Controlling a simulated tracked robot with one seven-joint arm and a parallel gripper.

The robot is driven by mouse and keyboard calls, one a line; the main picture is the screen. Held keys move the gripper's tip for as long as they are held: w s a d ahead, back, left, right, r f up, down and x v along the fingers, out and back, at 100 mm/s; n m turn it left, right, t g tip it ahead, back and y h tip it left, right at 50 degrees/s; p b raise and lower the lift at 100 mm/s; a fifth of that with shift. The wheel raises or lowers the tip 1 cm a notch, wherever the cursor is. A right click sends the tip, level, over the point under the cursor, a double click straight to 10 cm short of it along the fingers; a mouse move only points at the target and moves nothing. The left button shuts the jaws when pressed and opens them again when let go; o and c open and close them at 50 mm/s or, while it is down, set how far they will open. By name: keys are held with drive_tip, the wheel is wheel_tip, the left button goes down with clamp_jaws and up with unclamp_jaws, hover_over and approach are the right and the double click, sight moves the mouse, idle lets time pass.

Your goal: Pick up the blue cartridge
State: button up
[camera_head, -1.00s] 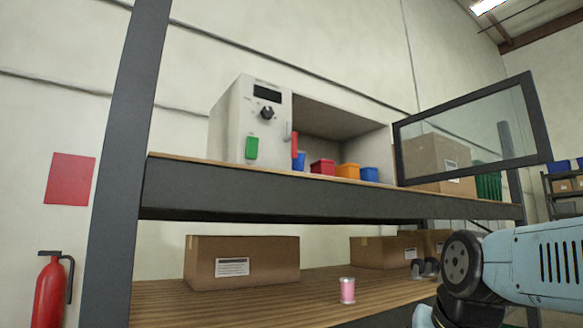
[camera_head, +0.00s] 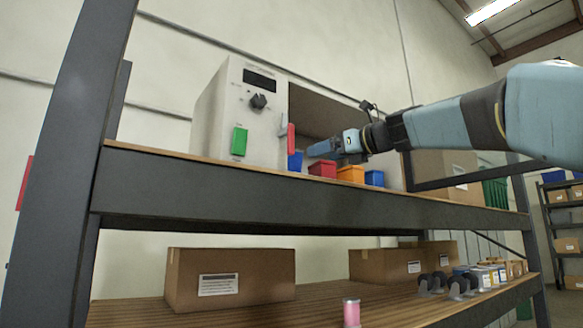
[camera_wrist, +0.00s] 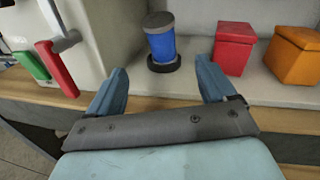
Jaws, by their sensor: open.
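The blue cartridge (camera_wrist: 161,47) stands upright in the wrist view, with a dark cap and a round black base under it. It is just past and between the tips of my gripper (camera_wrist: 162,72), whose two blue fingers are spread with nothing between them. In the head view the cartridge (camera_head: 295,160) is a small blue shape at the left of the white machine's opening, partly hidden. My gripper (camera_head: 318,150) reaches in from the right, its tips just right of the cartridge, above the bins.
A red bin (camera_wrist: 234,47) and an orange bin (camera_wrist: 295,55) stand right of the cartridge. A red handle (camera_wrist: 57,70) and green button (camera_wrist: 29,66) on the machine (camera_head: 240,110) are at the left. Another blue bin (camera_head: 374,178) is further right. The shelf edge (camera_head: 250,190) runs below.

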sight(299, 159)
drive_tip(key=x, duration=0.8)
drive_tip(key=shift+a, duration=0.3)
drive_tip(key=shift+w+d+x, duration=0.1)
drive_tip(key=shift+d+x, duration=0.05)
drive_tip(key=shift+x, duration=1.25)
drive_tip(key=shift+w+d+x, duration=0.1)
drive_tip(key=shift+w+x, duration=0.05)
drive_tip(key=shift+x, duration=1.2)
drive_tip(key=shift+r, duration=0.2)
drive_tip(key=shift+c, duration=0.5)
drive_tip(key=shift+s, duration=0.1)
drive_tip(key=c, duration=1.1)
